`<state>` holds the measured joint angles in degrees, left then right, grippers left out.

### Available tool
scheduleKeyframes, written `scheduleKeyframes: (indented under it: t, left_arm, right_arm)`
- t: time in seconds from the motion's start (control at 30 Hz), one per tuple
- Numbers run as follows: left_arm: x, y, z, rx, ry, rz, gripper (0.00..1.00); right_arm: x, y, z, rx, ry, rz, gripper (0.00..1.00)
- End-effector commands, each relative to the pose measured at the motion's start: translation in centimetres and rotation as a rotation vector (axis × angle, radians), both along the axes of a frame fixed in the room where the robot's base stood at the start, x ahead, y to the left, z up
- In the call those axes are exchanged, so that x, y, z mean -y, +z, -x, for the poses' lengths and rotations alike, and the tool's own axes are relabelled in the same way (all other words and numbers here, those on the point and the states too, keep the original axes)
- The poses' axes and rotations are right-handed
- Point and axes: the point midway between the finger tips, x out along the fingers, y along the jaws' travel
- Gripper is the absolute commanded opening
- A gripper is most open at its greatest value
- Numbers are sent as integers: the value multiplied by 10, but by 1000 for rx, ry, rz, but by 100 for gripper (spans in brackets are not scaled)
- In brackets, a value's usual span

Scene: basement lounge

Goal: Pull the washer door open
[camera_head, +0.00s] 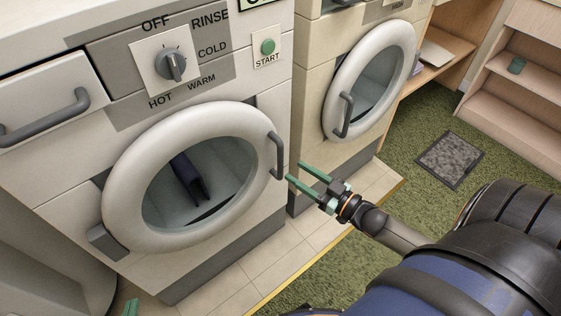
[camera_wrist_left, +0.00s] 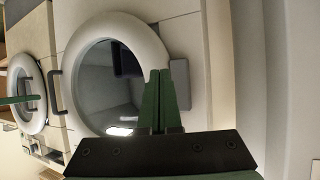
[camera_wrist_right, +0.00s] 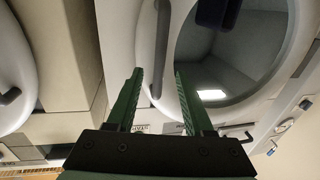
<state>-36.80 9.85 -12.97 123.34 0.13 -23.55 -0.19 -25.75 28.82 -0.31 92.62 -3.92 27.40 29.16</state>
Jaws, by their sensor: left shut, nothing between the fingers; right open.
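The washer (camera_head: 262,85) is the near white machine with a dial. Its round white-rimmed door (camera_head: 122,205) looks shut, with a dark vertical handle (camera_head: 277,155) on the right side of the rim and a hinge block at lower left. My right gripper (camera_head: 294,170) is open just right of the handle. In the right wrist view the handle (camera_wrist_right: 161,45) lines up between the open fingertips (camera_wrist_right: 159,70); I cannot tell whether they touch it. My left gripper (camera_wrist_left: 158,73) is shut and empty in front of the door; only its green tip (camera_head: 131,307) shows in the head view.
A second machine (camera_head: 310,85) with a similar round door (camera_head: 398,40) stands close on the right. A wooden shelf (camera_head: 510,85) and a dark floor mat (camera_head: 449,159) are farther right. Tile and green carpet (camera_head: 410,160) lie in front.

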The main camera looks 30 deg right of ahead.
Motion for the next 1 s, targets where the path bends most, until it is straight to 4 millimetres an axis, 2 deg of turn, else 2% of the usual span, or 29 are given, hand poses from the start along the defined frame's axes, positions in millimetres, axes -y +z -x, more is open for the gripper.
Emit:
scheduleKeyframes:
  t: [0.03,0.2,0.4,0.6,0.83,1.0]
  left_arm:
    - [0,8,-6,44,-2,1,0]
    - [0,38,-21,178,-9,1,0]
    - [0,64,-29,285,-18,2,0]
    - [0,74,-32,322,-20,3,0]
    - [0,74,-32,323,-20,2,0]
    - [0,74,-32,323,-20,2,0]
  right_arm:
    - [-3,-1,-11,3,0,0,52]
    - [-11,-1,-39,2,0,0,52]
    - [-17,-1,-60,-1,-1,0,52]
    - [-19,-1,-67,-2,-1,0,52]
    - [-19,-1,-67,-2,-1,0,52]
    - [-19,-1,-67,-2,-1,0,33]
